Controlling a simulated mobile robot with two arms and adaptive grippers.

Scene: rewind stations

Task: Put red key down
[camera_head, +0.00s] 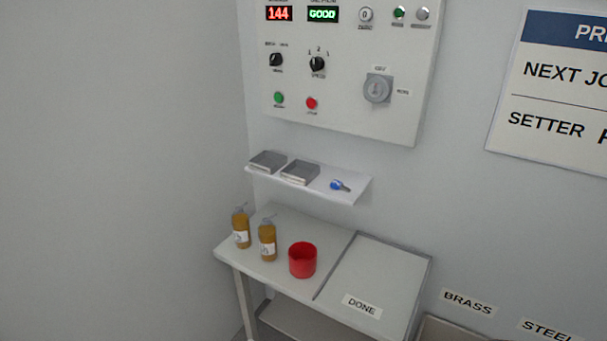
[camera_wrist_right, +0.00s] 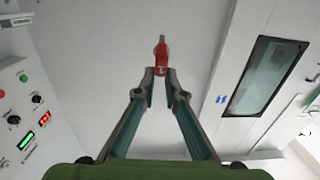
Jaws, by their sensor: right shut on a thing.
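The red key (camera_wrist_right: 161,57) is in the right wrist view, between the fingertips of my right gripper (camera_wrist_right: 160,72). My right gripper is shut on it, and the key's grey tip points away from the gripper. A plain pale surface lies behind the key. In the head view neither gripper nor the red key shows. A blue key (camera_head: 340,185) lies on the small wall shelf (camera_head: 348,196).
Below, a side table holds two amber bottles (camera_head: 267,240), a red cup (camera_head: 302,261) and a clear area marked DONE (camera_head: 378,275). A control panel (camera_head: 345,120) hangs above. The right wrist view also shows a dark window (camera_wrist_right: 262,77).

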